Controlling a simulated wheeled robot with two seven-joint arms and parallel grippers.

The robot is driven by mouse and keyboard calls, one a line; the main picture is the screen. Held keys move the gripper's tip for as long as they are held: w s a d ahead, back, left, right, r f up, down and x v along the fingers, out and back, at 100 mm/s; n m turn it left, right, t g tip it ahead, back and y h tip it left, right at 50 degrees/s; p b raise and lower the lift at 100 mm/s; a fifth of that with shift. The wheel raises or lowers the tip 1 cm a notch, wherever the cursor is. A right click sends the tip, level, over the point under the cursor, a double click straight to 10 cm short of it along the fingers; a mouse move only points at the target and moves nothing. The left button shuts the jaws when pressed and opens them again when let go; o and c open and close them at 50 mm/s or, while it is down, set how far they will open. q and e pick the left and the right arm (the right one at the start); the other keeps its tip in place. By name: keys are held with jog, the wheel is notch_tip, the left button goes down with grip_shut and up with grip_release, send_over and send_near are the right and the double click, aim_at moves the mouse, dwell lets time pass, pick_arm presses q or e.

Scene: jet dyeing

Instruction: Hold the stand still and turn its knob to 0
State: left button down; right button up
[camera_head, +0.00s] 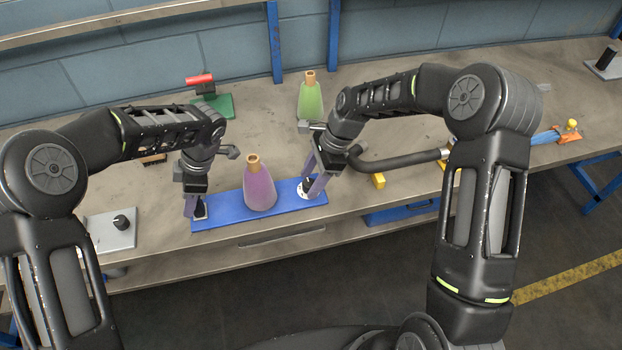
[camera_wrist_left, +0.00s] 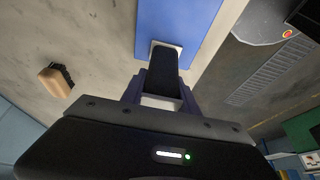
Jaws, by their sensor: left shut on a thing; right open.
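The stand is a long blue board (camera_head: 230,208) on the workbench, with a purple bottle (camera_head: 259,185) upright near its middle. A black upright grip (camera_wrist_left: 164,68) on a pale square plate is at the stand's left end. My left gripper (camera_head: 197,212) is shut on this grip; its fingers partly hide it. A white dial with a dark knob (camera_head: 305,190) is at the stand's right end. My right gripper (camera_head: 312,188) is open, with its fingers down around or beside the knob; I cannot tell whether they touch it. The dial's marks are too small to read.
A grey plate with a black knob (camera_head: 120,222) lies left of the stand. A green bottle (camera_head: 310,98) and a green-based, red-topped device (camera_head: 212,104) stand behind. A brush (camera_wrist_left: 55,81) lies behind.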

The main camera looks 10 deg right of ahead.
jog(key=shift+f, duration=0.15)
jog(key=shift+c, duration=0.2)
grip_shut()
dwell(0.3)
